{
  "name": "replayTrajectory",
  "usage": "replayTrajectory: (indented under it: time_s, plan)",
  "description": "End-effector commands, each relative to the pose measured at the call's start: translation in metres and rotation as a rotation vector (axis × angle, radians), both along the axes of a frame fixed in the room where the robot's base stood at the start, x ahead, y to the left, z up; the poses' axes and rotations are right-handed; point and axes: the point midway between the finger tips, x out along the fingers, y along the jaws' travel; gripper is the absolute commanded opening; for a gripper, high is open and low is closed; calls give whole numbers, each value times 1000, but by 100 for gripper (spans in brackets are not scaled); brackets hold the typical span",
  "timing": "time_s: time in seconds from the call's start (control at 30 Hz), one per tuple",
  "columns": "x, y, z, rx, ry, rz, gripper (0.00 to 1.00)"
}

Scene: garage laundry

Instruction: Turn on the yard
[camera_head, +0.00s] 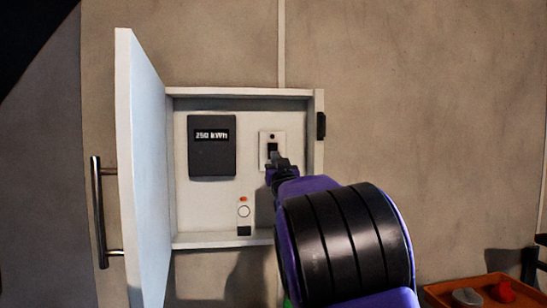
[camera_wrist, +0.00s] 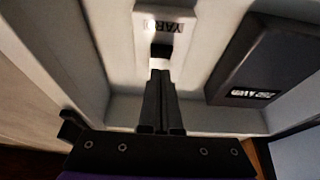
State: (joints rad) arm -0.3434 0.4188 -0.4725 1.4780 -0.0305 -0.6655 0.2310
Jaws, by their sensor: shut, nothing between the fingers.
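A white switch plate (camera_head: 265,138) with a dark rocker is at the upper right inside an open wall cabinet (camera_head: 180,240). In the wrist view the plate (camera_wrist: 148,40) carries a label of which "YAR" can be read, with the dark switch (camera_wrist: 162,51) beside it. My gripper (camera_head: 279,160) is shut and empty, its tips at the lower edge of the switch. In the wrist view the closed fingers (camera_wrist: 161,76) point at the switch, very close to it; I cannot tell whether they touch. My arm hides the cabinet's lower right.
The cabinet door (camera_head: 142,170) stands open to the left, with a metal handle (camera_head: 102,210). A dark meter (camera_head: 211,147) reading 250 kWh sits left of the switch. Below is a small panel (camera_head: 244,214) with a red light. An orange tray (camera_head: 455,290) is at the lower right.

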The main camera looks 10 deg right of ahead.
Motion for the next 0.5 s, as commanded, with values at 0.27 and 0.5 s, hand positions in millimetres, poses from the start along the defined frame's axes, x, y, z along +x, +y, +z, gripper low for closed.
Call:
replayTrajectory:
  time_s: [0.27, 0.5]
  plan:
    - [18, 0, -7, 0, -1, -1, 0]
    - [18, 0, -8, 0, -2, -1, 0]
